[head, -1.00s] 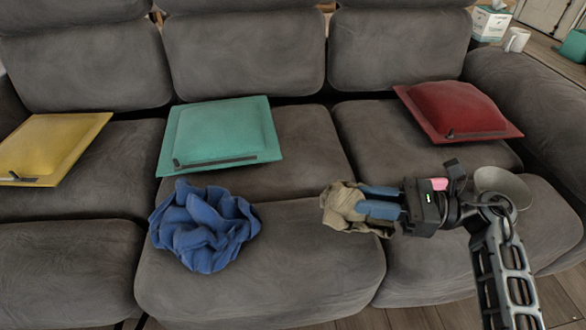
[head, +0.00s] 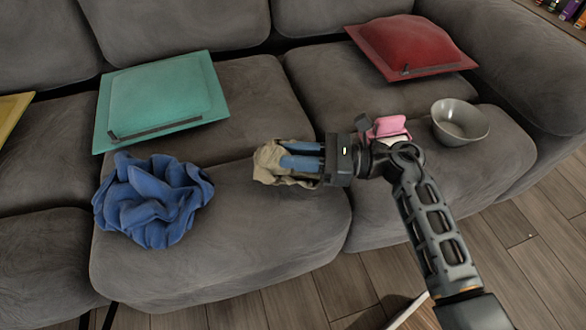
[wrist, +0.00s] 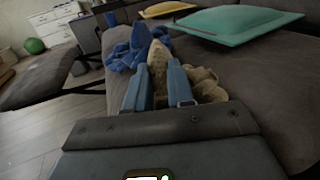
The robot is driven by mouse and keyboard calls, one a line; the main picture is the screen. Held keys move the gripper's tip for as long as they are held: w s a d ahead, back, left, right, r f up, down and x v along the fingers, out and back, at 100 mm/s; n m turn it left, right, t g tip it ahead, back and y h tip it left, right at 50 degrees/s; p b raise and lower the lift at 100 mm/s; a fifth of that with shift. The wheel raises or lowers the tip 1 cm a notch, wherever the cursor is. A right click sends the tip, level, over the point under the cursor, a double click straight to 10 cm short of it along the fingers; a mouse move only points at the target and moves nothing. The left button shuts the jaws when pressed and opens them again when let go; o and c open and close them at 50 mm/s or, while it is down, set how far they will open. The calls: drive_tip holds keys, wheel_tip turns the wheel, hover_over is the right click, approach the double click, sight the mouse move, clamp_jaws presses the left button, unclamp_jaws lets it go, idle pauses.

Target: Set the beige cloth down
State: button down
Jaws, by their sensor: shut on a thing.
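The beige cloth (head: 268,163) is crumpled between the blue fingers of my gripper (head: 300,162), at the middle seat of the grey sofa (head: 255,225). My gripper is shut on it and points left in the head view. In the wrist view the cloth (wrist: 203,87) bulges between and to the right of the fingertips. Whether its underside touches the seat cannot be told.
A crumpled blue cloth (head: 155,200) lies on the seat to the left. A teal cushion (head: 160,95), a red cushion (head: 412,45), a pink thing (head: 388,126) and a grey bowl (head: 460,122) are on the sofa. Bare seat lies between the two cloths.

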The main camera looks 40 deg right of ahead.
drive_tip(key=shift+w+a+f, duration=0.15)
drive_tip(key=shift+a+f, duration=0.05)
drive_tip(key=shift+f, duration=0.25)
drive_tip(key=shift+f+b, duration=0.75)
drive_tip(key=shift+f, duration=0.95)
drive_tip(key=shift+f, duration=0.1)
drive_tip(key=shift+f+b, duration=0.1)
drive_tip(key=shift+b, duration=0.2)
drive_tip(key=c, duration=1)
unclamp_jaws()
drive_tip(key=shift+r, duration=0.2)
drive_tip(key=shift+d+p, duration=0.25)
drive_tip(key=shift+p, duration=0.15)
drive_tip(key=p+v, duration=0.1)
drive_tip(key=v, duration=1)
drive_tip(key=shift+s+d, duration=0.15)
drive_tip(key=shift+s, duration=0.2)
